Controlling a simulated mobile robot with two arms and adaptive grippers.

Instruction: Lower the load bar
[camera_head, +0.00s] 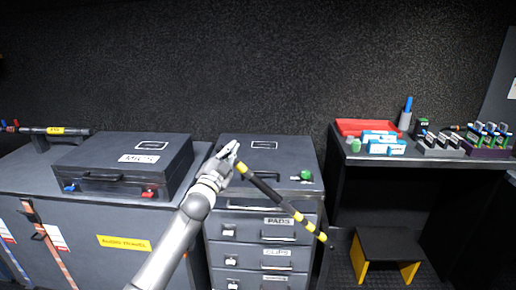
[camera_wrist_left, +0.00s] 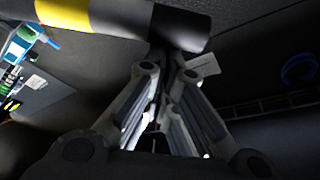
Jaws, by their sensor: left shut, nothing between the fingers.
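The load bar (camera_head: 283,204) is a black bar with yellow bands. In the head view it slants from upper left down to lower right across the front of the drawer cabinet. Its upper end is beside my left gripper (camera_head: 231,150). In the left wrist view the bar (camera_wrist_left: 125,17) crosses the top, with a yellow band and a dark rounded end just beyond the fingertips. My left gripper (camera_wrist_left: 168,68) is shut and empty there; I cannot tell if it touches the bar. What supports the bar is not clear. My right gripper is not in view.
A drawer cabinet (camera_head: 265,224) with labelled drawers stands behind the bar. A black case (camera_head: 125,165) lies on the left cabinet. A desk at right holds a red tray (camera_head: 365,127) and small devices. A step stool (camera_head: 388,244) stands under it, right of the bar.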

